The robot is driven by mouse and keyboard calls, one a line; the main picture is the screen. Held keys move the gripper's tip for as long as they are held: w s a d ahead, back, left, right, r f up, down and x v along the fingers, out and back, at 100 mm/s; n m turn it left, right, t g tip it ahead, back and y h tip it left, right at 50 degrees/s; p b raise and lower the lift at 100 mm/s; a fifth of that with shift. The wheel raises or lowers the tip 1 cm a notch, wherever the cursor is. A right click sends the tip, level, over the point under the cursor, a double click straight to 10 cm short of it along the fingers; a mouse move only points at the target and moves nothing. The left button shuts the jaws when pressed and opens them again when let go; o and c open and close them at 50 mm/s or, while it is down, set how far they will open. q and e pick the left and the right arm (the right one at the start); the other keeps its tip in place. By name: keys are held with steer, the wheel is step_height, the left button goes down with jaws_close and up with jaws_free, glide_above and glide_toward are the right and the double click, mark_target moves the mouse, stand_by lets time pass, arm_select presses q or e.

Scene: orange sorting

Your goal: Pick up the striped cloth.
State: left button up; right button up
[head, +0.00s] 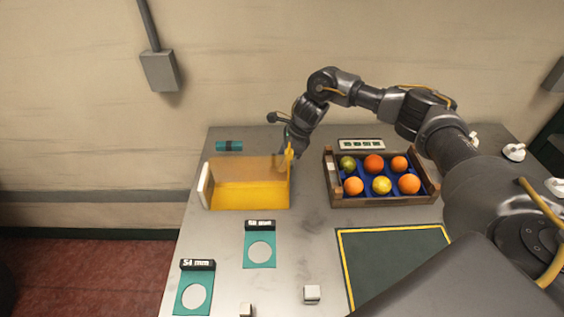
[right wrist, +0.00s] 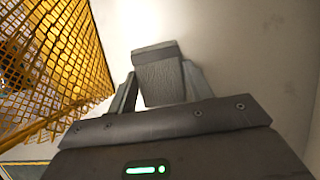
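I cannot make out a thing that is surely the striped cloth. A small flat teal piece with dark bands (head: 229,146) lies behind the yellow mesh basket in the head view; it may be a label or a folded cloth. My right gripper (head: 284,158) points down at the right end of the basket. In the right wrist view, my right gripper (right wrist: 160,80) shows a grey ribbed block between two side links; whether the fingers are apart is unclear. No cloth shows in that view. My left gripper is out of view.
The yellow basket (head: 240,196) stands on the grey table (head: 305,245); its mesh also shows in the right wrist view (right wrist: 60,50). A wooden crate (head: 384,201) holds several fruits. A yellow-edged dark mat (head: 390,262) and two teal gauge plates (head: 250,227) lie in front.

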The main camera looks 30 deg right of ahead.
steer(key=c, duration=0.5)
steer(key=shift+o, duration=0.2)
steer(key=shift+r, duration=0.15)
